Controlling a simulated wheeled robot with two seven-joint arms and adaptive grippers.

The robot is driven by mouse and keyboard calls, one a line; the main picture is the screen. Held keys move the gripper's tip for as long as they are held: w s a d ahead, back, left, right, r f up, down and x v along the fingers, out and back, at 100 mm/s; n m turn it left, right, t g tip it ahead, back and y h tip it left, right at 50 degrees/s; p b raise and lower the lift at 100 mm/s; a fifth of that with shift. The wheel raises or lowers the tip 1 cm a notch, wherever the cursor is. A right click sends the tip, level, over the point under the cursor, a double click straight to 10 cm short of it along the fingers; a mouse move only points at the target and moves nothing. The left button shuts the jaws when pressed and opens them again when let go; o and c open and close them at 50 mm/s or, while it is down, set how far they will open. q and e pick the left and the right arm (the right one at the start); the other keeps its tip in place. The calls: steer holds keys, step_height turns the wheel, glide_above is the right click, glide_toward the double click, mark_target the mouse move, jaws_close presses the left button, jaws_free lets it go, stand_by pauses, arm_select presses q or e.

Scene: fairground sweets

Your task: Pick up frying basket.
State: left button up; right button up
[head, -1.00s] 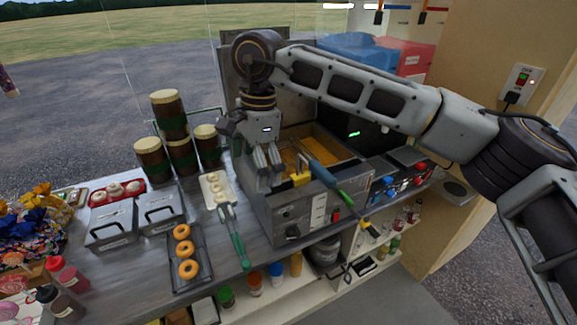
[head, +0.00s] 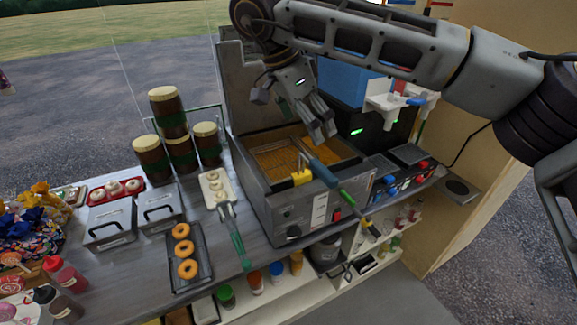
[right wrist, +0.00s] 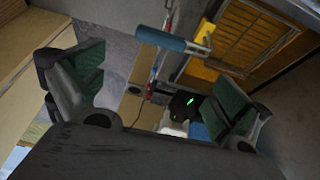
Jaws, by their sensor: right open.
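The frying basket (head: 276,160) sits in the grey fryer (head: 277,211), with its wire mesh low in the well. Its blue handle (head: 324,174) slants out over the fryer's front edge, beside a yellow piece (head: 301,177). My right gripper (head: 322,131) is above the back right of the fryer, pointing down, apart from the handle. In the right wrist view its green-padded fingers (right wrist: 155,95) are spread and empty. There the blue handle (right wrist: 165,40) and the golden mesh (right wrist: 250,38) show beyond the fingers, towards the top. My left gripper is not in view.
A control box with knobs (head: 400,178) stands right of the fryer. Left are a doughnut tray (head: 187,262), lidded metal containers (head: 159,205) and stacked brown jars (head: 168,112).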

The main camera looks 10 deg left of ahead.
steer(key=p, duration=0.1)
glide_above(322, 168)
steer(key=s+a, duration=0.1)
step_height(322, 168, down, 8)
steer(key=shift+a, duration=0.2)
steer(key=shift+p+x, duration=0.55)
steer(key=shift+x, duration=0.55)
steer(key=shift+a+p+x, duration=0.15)
steer(key=shift+p+x, duration=0.05)
steer(key=shift+x, duration=0.5)
steer(key=shift+a+p+x, duration=0.1)
steer(key=shift+p+x, duration=0.05)
steer(key=shift+x, duration=0.55)
steer(key=shift+s+f, duration=0.15)
steer(key=shift+f, duration=0.05)
steer(key=shift+c, duration=0.3)
steer(key=c, duration=1.2)
steer(key=shift+r, duration=0.1)
steer(key=shift+c, duration=0.3)
